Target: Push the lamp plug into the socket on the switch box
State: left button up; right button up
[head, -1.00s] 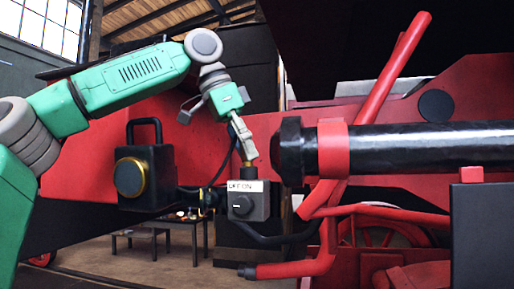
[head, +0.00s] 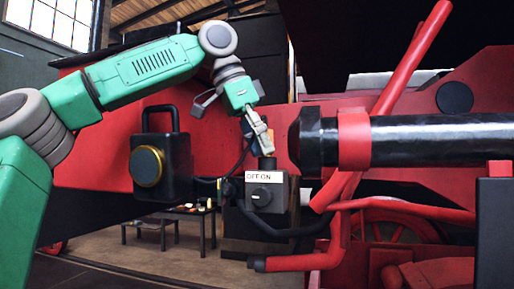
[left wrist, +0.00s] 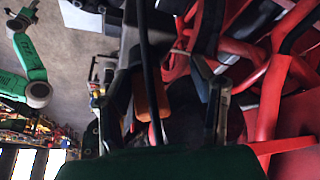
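The switch box (head: 265,192) is grey, with an OFF ON label and a dark round knob. A short brass-coloured fitting, seemingly the socket (head: 267,164), stands on its top. My left gripper (head: 265,149) points down just above this fitting; contact cannot be told. In the left wrist view its fingers (left wrist: 165,75) are apart. An orange-brown block (left wrist: 150,95) shows between them, nearer the left finger, beside a black cable (left wrist: 145,40). I cannot tell whether this block is the plug. The black lamp (head: 176,165) with a yellow ring stands left of the box. My right gripper is not in view.
A black cylinder (head: 430,141) with a red collar lies close to the right of my gripper. A red slanted bar (head: 405,60) and red pipes (head: 300,263) crowd the right side. A low table (head: 170,217) stands behind, below the lamp.

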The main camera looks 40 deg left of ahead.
pick_arm(q)
jog(key=shift+w+d, duration=0.15)
jog(key=shift+d, duration=0.05)
jog(key=v, duration=0.8)
jog(key=shift+d, duration=0.25)
jog(key=shift+w, duration=0.1)
